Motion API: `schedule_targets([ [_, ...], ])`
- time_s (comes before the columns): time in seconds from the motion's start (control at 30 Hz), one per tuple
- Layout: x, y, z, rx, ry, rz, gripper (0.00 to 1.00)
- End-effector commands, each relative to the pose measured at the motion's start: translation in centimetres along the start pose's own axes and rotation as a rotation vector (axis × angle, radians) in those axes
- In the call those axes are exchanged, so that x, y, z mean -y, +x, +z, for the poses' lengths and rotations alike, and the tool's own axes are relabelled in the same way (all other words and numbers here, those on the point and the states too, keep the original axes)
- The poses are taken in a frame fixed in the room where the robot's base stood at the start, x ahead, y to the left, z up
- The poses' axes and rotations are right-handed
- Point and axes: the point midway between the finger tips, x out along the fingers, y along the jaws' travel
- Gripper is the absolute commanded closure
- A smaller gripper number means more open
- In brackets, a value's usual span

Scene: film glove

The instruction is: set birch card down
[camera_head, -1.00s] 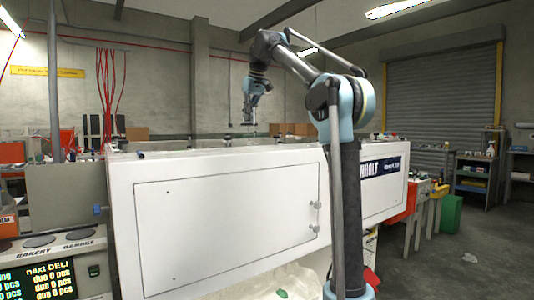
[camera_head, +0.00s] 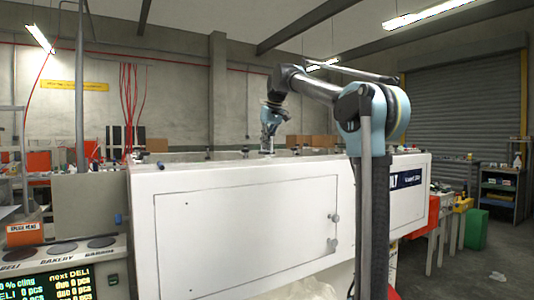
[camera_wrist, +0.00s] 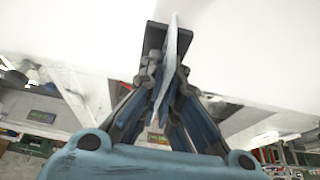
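My gripper (camera_head: 268,146) is low over the far part of the white machine's top in the head view. In the wrist view my gripper (camera_wrist: 164,45) has its dark fingers close together around a thin, pale, flat piece (camera_wrist: 172,65) seen almost edge-on. It appears to be the birch card. It stands up between the fingers, and its face and lower part are mostly hidden. In the head view the card is too small to make out. I cannot tell whether it touches the surface below.
The long white machine (camera_head: 245,225) fills the middle, with small dark fittings along its top edge. Cardboard boxes (camera_head: 310,141) stand behind it. A display counter (camera_head: 65,265) is at the left. Open floor (camera_head: 480,265) lies at the right, near a green bin (camera_head: 475,229).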

Motion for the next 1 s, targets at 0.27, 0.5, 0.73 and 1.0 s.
schedule_targets([
  [0.27,0.0,2.9,1.2,0.0,0.0,0.0,1.0],
  [0.5,0.0,3.0,1.2,0.0,0.0,0.0,1.0],
  [0.73,0.0,3.1,1.3,0.0,0.0,0.0,0.76],
  [1.0,0.0,3.1,1.3,0.0,0.0,0.0,0.75],
])
